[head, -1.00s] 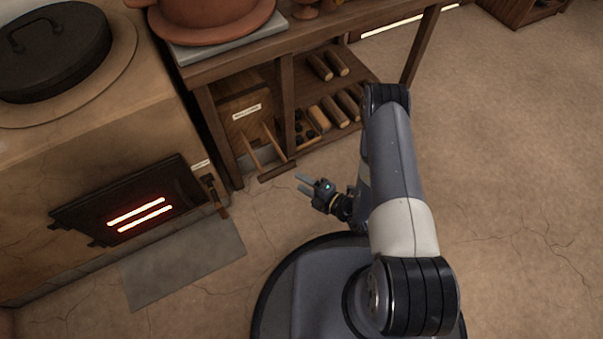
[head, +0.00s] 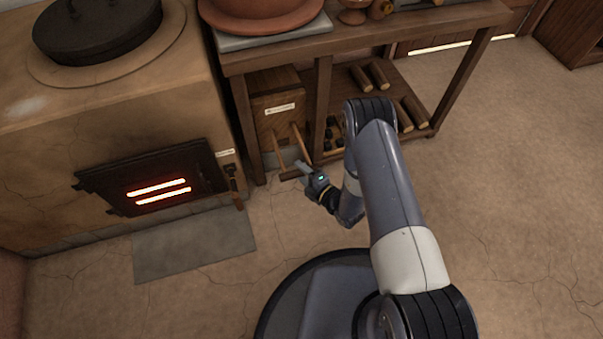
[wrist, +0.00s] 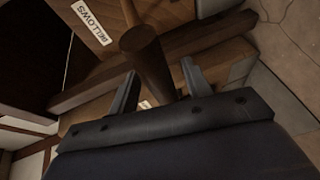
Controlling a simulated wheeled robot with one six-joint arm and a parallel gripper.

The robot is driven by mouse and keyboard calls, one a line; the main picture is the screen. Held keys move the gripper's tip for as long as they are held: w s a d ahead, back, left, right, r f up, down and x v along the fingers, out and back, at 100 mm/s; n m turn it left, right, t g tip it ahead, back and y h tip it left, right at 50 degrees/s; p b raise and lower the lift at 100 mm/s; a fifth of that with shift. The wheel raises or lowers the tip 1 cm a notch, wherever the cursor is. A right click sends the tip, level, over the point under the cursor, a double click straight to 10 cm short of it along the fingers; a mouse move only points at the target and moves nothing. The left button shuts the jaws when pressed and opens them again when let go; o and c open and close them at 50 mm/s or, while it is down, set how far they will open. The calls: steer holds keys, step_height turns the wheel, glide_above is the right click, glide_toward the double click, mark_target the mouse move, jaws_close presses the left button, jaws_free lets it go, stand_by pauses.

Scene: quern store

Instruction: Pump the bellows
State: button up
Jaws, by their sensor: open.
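The bellows (head: 277,108) are a wooden box with a white label under the table. Two rods come forward from it to a wooden crossbar handle (head: 290,174) low above the floor. My gripper (head: 303,168) is at the right end of this handle, open. In the wrist view a round wooden bar (wrist: 146,48) lies ahead of and between the open fingers of my gripper (wrist: 160,88), with no clear contact. The label reading BELLOWS (wrist: 91,22) shows at top left. The fingertips are small and partly hidden in the head view.
A clay stove (head: 60,160) with a glowing fire door (head: 155,185) stands left. A grey slab (head: 195,245) lies before it. The table (head: 370,32) stands above the bellows, with a leg (head: 247,130) close by and several logs (head: 412,115) on its lower shelf. Floor at right is clear.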

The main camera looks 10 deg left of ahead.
steer(key=shift+w+a, duration=0.15)
steer(key=shift+a, duration=0.1)
steer(key=shift+c, duration=0.6)
jaws_close()
